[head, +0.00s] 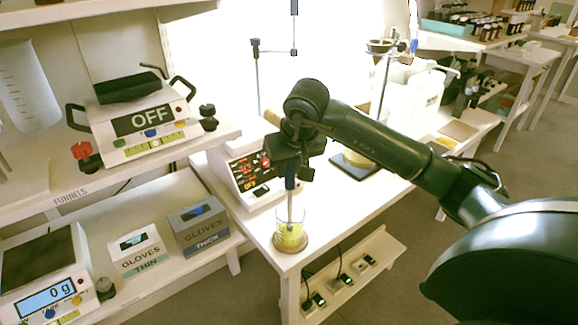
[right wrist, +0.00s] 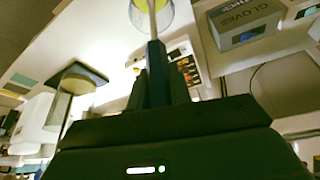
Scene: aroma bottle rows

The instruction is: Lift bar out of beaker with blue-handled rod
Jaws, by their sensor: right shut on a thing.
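The glass beaker (head: 281,226) holds yellow liquid and stands on a round cork-coloured mat (head: 290,248) at the near end of the white table. My right gripper (head: 289,178) is above the beaker, shut on the blue handle of the rod (head: 290,184). The rod is about upright, and its thin grey shaft reaches down into the beaker. In the right wrist view the blue handle (right wrist: 156,62) sits between the fingers, and the beaker (right wrist: 166,14) is at the top edge. I cannot make out the bar in the beaker. My left gripper is not in view.
A white device with red displays (head: 248,178) stands just behind the beaker. A stand with a dark base (head: 352,168) is farther back. Glove boxes (head: 199,227) and scales (head: 135,120) are on the shelves at left. The table's front edge is close to the mat.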

